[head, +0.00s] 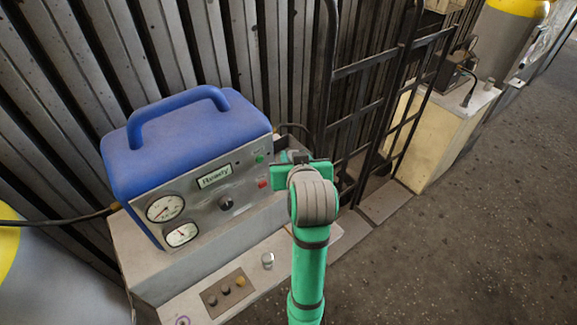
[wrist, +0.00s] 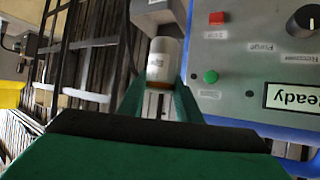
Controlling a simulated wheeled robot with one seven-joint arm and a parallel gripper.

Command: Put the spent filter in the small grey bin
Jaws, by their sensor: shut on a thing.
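My gripper (head: 302,168) is in front of the right side of the blue blower unit (head: 185,140). In the wrist view my gripper (wrist: 161,85) is shut on a small white cylinder with brownish bands, which looks like the spent filter (wrist: 161,62). Its far end is close to a pale grey part (wrist: 158,12); I cannot tell whether they touch. In the head view my arm and gripper hide the filter. I cannot make out a small grey bin for certain in either view.
The unit has a "Ready" display (head: 214,176), gauges and a red button (head: 262,184). It stands on a grey plinth (head: 150,262). A control plate (head: 230,291) and a small metal knob (head: 267,260) are in front. A black rack (head: 375,65) stands behind; floor at right is clear.

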